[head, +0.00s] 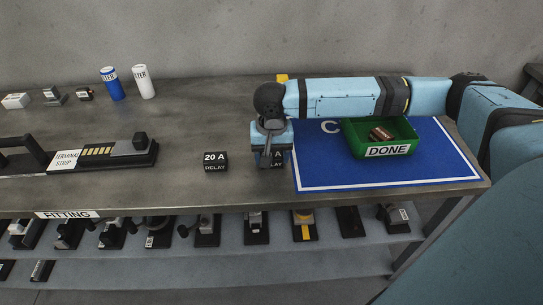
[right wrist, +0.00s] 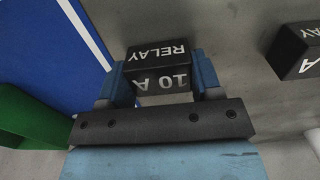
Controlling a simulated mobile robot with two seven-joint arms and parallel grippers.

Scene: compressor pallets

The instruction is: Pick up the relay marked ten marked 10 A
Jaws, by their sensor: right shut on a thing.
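The black relay marked 10 A (right wrist: 160,70) sits between the fingers of my right gripper (right wrist: 158,85) in the right wrist view, its label upside down there. My right gripper is shut on it. In the head view my right gripper (head: 272,158) points down at the table, and the relay (head: 279,160) is partly hidden behind its fingers. Another black relay, marked 20 A (head: 215,162), stands on the table to the left, apart from the gripper. It also shows at the right edge of the right wrist view (right wrist: 298,50). My left gripper is not in view.
A blue mat (head: 330,177) marked C lies right of the gripper, with a green DONE bin (head: 387,151) holding a brownish part. A terminal strip (head: 110,152) lies left. Blue (head: 112,84) and white (head: 144,82) cylinders stand at the back. Several parts fill a lower shelf (head: 200,263).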

